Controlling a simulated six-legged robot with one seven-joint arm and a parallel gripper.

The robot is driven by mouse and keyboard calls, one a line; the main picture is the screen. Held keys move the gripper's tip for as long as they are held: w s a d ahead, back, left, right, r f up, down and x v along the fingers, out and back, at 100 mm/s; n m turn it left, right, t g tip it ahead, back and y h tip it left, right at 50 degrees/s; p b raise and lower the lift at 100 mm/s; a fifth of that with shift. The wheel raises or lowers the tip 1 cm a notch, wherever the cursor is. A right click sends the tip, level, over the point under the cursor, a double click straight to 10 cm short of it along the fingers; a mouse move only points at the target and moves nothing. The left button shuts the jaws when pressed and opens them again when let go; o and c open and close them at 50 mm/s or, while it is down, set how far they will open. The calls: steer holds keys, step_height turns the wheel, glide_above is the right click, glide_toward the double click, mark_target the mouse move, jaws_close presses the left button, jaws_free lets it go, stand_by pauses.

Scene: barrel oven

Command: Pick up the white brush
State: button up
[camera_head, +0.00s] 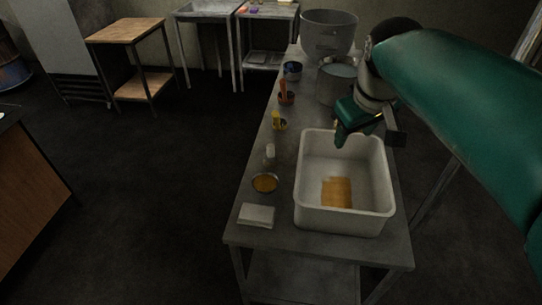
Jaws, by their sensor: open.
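A small pale upright thing (270,152), which looks like the white brush, stands near the left edge of the metal table (254,201). Its fine shape is too small to tell. My gripper (368,130) is open and empty, over the far rim of the white tub (345,216). It is to the right of the white brush and farther back, clearly apart from it. A yellow upright piece (276,118) and an orange-red one (283,88) stand in small dishes behind the white brush.
A bowl of orange stuff (265,183) and a white block (257,215) lie in front of the brush. The tub holds an orange-brown piece (337,192). A grey pot (335,85), a blue-grey cup (292,70) and a large bucket (328,34) stand at the back.

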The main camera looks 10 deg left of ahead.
steer(key=w+a+n+g, duration=0.1)
steer(key=w+a+n, duration=0.25)
steer(key=w, duration=0.55)
steer(key=n+g, duration=0.3)
steer(key=n, duration=0.8)
glide_above(271, 145)
step_height(271, 145, down, 18)
steer(key=f, duration=0.7)
steer(key=shift+w+f, duration=0.2)
steer(key=shift+f, duration=0.1)
steer(key=shift+s+f, duration=0.15)
steer(key=shift+f, duration=1.25)
steer(key=shift+s+f, duration=0.15)
steer(key=shift+f, duration=1.2)
jaws_close()
steer(key=shift+r, duration=0.1)
